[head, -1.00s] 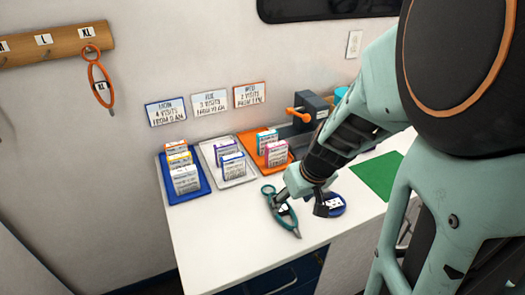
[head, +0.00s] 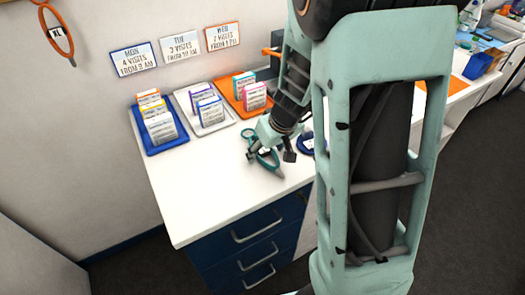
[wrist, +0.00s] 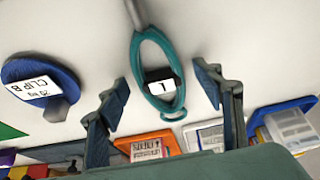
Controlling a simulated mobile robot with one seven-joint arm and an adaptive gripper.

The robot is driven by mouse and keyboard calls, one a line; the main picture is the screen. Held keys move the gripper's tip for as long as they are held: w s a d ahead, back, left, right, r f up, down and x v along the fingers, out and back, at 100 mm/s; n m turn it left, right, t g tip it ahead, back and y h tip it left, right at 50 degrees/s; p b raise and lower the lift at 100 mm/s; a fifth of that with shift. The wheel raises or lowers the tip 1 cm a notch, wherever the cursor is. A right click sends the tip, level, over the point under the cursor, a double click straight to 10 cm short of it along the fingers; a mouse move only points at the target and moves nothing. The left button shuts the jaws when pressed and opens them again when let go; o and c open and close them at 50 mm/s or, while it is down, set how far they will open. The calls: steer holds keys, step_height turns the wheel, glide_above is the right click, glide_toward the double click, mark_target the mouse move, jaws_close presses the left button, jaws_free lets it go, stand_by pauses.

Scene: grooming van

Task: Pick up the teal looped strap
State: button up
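The teal looped strap (head: 273,170) lies on the white counter near its front edge. In the wrist view the teal strap (wrist: 137,62) is a long loop with a grey band at its top, a small ring at its lower end and a tag marked L. My gripper (head: 270,153) is over it, partly covering it in the head view. In the wrist view my gripper (wrist: 161,78) is open, with one finger on each side of the loop and a gap to both. Nothing is held. The height above the strap is hard to tell.
A blue round clip (wrist: 38,78) lies close beside the strap. Blue (head: 178,146), white (head: 228,122) and orange (head: 238,103) trays with card packs stand behind. An orange XL loop (head: 67,42) hangs on the wall. The counter's left front (head: 200,195) is clear.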

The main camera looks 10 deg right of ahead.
steer(key=c, duration=1.4)
steer(key=shift+r, duration=0.15)
